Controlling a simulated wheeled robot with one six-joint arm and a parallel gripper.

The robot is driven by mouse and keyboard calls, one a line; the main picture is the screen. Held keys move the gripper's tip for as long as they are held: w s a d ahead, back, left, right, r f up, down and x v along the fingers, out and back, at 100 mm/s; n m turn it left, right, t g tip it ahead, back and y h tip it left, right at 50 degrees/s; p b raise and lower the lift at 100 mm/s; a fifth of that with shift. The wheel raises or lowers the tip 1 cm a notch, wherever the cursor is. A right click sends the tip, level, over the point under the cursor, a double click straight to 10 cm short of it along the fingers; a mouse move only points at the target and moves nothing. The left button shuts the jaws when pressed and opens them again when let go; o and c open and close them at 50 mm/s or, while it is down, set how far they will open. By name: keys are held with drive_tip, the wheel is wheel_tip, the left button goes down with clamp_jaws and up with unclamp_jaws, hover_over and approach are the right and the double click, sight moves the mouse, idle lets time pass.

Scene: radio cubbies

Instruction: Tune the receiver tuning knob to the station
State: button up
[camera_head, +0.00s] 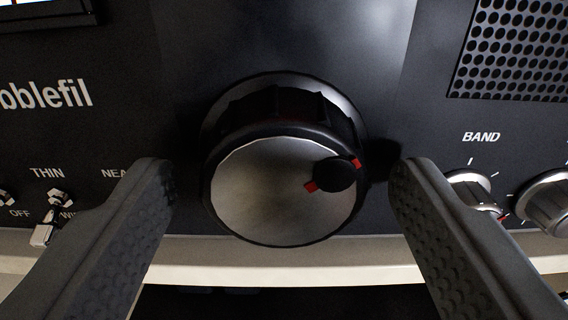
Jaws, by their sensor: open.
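The large tuning knob (262,196) sits on the receiver's dark front panel in the middle of the view. It has a silver face, a black ridged rim, and a small black finger button with a red mark on the right half of its face. My gripper (281,185) is open, with one dark finger to the left of the knob and the other to its right. A gap shows between each fingertip and the knob's face. The receiver's screen shows only as a corner (45,12) at the top left, so no station reading is visible.
A smaller BAND knob (470,185) and another small knob (548,200) are right of my right finger. Small toggle switches (58,199) are at the left. A speaker grille (515,50) is at the upper right. A pale ledge (290,273) runs below the panel.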

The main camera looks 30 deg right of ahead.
drive_tip(key=c, duration=1)
drive_tip(key=shift+o, duration=0.2)
drive_tip(key=shift+m, duration=0.3)
drive_tip(key=m, duration=0.4)
drive_tip(key=shift+w+a+m, duration=0.1)
drive_tip(key=shift+m, duration=2)
